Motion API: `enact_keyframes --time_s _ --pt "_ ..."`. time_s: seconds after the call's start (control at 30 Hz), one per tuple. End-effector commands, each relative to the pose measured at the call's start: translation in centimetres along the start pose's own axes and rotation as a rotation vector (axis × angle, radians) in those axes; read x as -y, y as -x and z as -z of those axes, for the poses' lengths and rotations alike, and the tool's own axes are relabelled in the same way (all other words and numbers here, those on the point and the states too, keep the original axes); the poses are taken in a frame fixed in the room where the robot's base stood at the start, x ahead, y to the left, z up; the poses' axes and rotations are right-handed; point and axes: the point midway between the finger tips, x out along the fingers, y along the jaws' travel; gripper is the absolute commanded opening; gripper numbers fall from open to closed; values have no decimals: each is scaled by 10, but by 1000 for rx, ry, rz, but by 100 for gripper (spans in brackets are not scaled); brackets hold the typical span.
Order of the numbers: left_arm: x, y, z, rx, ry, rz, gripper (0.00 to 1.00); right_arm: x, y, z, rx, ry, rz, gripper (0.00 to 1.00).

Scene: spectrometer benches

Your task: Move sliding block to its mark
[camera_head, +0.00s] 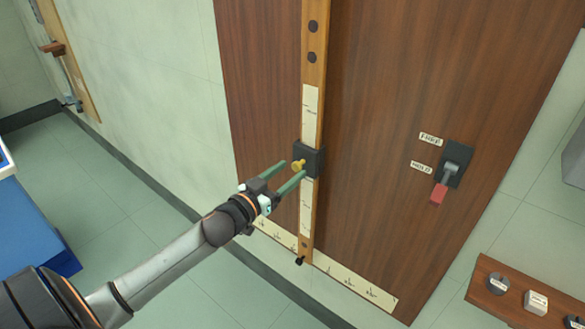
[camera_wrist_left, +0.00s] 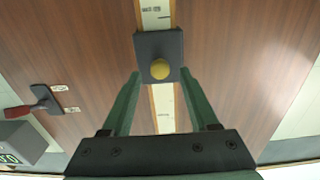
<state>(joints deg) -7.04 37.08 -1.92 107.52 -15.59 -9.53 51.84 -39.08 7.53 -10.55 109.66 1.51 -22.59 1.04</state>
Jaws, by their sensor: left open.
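The sliding block (camera_head: 312,157) is dark grey with a round yellow knob (camera_head: 298,165). It sits on a narrow upright wooden rail (camera_head: 312,75) with pale label strips, on a brown wood panel. My left gripper (camera_head: 294,170) is open, its green fingers pointing at the block with the knob near their tips. In the left wrist view the block (camera_wrist_left: 159,55) and the yellow knob (camera_wrist_left: 160,69) lie just beyond the gap between the open fingertips (camera_wrist_left: 160,73). I cannot tell whether the fingers touch the block. I cannot tell which marking is the mark. My right gripper is not in view.
A lever with a red handle (camera_head: 438,193) is on the panel, right of the rail. A pale marked strip (camera_head: 355,284) runs along the panel's lower edge. A wooden board with several small blocks (camera_head: 484,265) is at lower right. A blue object (camera_head: 30,225) stands at left.

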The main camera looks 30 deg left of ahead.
Motion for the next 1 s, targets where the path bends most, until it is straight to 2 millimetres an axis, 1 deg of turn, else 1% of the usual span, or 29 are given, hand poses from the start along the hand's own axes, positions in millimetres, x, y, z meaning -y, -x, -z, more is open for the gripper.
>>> enact_keyframes --time_s 0.03,0.2,0.57,0.67,1.0 --pt "0 -6 1 -1 0 1 60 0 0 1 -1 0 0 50" --pt "0 -17 0 0 1 0 60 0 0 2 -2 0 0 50" --pt "0 -21 0 1 1 0 60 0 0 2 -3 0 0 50" --pt "0 -20 0 1 1 0 50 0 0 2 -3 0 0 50" --pt "0 -20 0 1 1 0 12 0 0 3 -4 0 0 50"
